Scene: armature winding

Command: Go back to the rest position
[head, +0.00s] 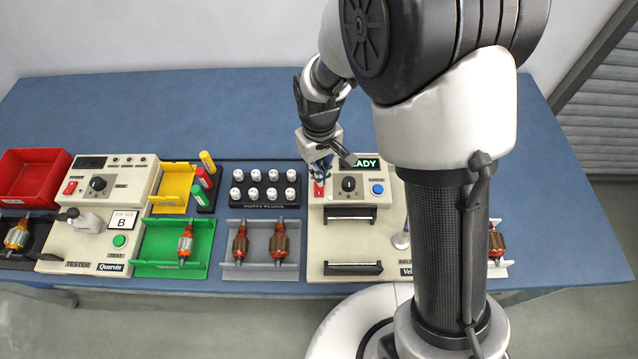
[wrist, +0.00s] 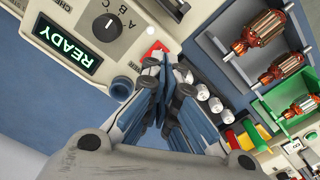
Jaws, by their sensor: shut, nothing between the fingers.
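My gripper (head: 321,176) is over the upper left part of the balancer machine (head: 319,238), close to its red switch (head: 318,190). In the wrist view my gripper (wrist: 166,62) is shut with nothing between the fingers, and its tips are right next to the red switch (wrist: 155,49). I cannot tell whether they touch it. The machine's lit display (wrist: 68,47) reads READY, and a dial (wrist: 106,27) sits beside it. My own arm hides the right part of the machine in the head view.
Left of the machine are a rack of white putty plugs (head: 264,188), a grey tray (head: 261,261) with two armatures, a green tray (head: 150,256) with one armature, a yellow tray (head: 172,188), a tester (head: 80,236) and a red bin (head: 30,172). The blue table (head: 200,100) is clear at the back.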

